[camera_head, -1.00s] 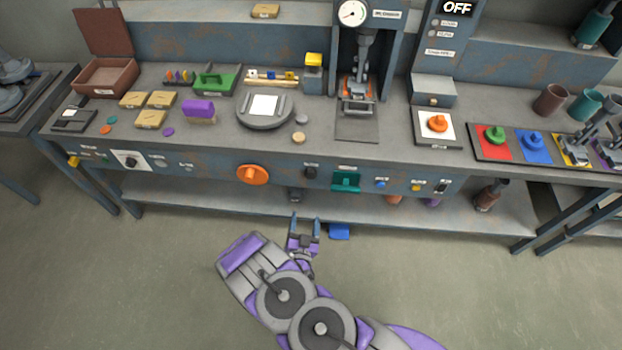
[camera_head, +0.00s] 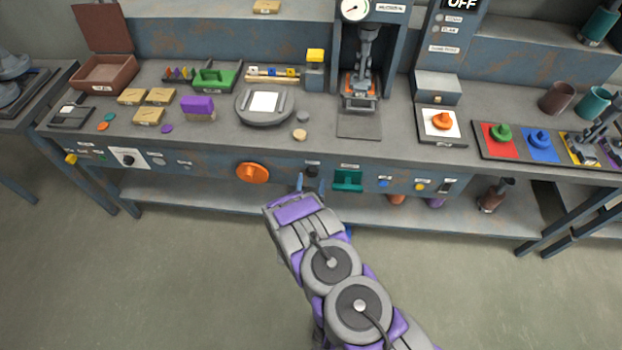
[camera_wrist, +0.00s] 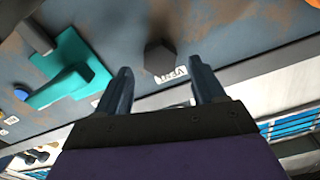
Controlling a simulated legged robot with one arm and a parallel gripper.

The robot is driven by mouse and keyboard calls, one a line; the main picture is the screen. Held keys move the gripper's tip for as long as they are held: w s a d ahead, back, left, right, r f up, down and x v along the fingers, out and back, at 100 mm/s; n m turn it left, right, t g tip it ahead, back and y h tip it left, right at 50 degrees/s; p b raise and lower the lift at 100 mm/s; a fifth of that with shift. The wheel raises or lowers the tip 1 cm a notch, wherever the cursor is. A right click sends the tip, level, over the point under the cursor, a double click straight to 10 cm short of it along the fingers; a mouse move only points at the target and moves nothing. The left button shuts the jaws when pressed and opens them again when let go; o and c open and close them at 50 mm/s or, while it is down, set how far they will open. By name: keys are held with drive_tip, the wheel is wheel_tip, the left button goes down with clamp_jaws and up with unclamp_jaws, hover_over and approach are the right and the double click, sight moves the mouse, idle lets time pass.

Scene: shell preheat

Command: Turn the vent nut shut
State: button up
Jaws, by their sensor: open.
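The vent nut (camera_wrist: 160,56) is a dark hexagonal nut on the blue-grey front panel, beside a white label reading VENT in the wrist view. In the head view the nut (camera_head: 312,169) is small and dark, between the orange knob and the teal handle. My gripper (camera_wrist: 161,68) is open and empty. Its two fingers point at the panel, and the nut shows between and just beyond their tips. The fingers look apart from the nut; the exact gap cannot be told. In the head view my arm hides most of my gripper (camera_head: 311,184).
A teal handle (camera_head: 348,179) sticks out of the panel close by; it also shows in the wrist view (camera_wrist: 68,75). An orange knob (camera_head: 252,173) sits on the nut's other side. A lower shelf (camera_head: 180,199) runs below the panel. The floor in front is clear.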

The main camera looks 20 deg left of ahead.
sight(312, 172)
drive_tip(key=shift+x, duration=1.5)
drive_tip(key=c, duration=1.1)
